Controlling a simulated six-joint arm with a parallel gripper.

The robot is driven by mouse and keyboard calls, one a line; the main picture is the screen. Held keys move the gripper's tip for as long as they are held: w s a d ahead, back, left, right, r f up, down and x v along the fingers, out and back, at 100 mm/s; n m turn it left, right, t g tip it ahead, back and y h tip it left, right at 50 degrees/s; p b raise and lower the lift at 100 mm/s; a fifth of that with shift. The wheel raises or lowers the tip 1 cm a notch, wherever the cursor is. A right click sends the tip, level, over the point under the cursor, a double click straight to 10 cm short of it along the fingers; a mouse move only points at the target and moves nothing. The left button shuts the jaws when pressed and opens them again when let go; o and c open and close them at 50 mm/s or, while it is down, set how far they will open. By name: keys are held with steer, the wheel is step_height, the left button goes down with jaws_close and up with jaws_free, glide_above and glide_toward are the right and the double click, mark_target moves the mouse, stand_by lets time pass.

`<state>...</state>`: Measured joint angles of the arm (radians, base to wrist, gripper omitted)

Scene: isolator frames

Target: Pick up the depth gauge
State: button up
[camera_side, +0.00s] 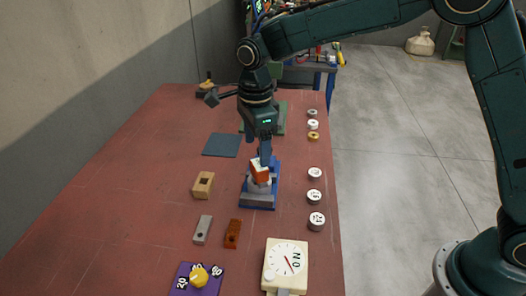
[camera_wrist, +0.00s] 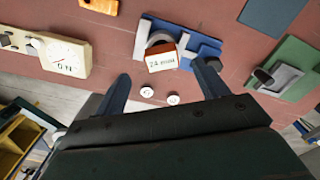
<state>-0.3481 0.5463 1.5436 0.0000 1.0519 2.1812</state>
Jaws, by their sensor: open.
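An orange block with a white label reading about "24 mm", which looks like the depth gauge (camera_side: 259,172), stands in a grey cradle on a blue base (camera_side: 258,202). In the wrist view the gauge (camera_wrist: 162,60) shows its label towards the camera, with the grey cradle (camera_wrist: 160,38) behind it on the blue base (camera_wrist: 206,50). My gripper (camera_side: 264,154) points down just above the gauge in the side view. Contact is not visible.
Several round weights (camera_side: 314,197) line the table's right edge. A cream dial box (camera_side: 287,258), a purple plate with a yellow knob (camera_side: 181,286), a wooden block (camera_side: 203,185) and two bars lie nearer. A dark blue square (camera_side: 221,145) and a green plate (camera_side: 282,118) lie beyond. The left table is clear.

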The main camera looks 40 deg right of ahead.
steer(key=shift+f, duration=0.85)
steer(key=shift+d+f, duration=0.2)
steer(key=shift+f, duration=1.1)
steer(key=shift+d+f, duration=0.15)
steer(key=shift+f, duration=1.1)
steer(key=c, duration=1.2)
steer(key=shift+c, duration=0.2)
steer(key=shift+r, duration=0.15)
step_height(320, 180, up, 20)
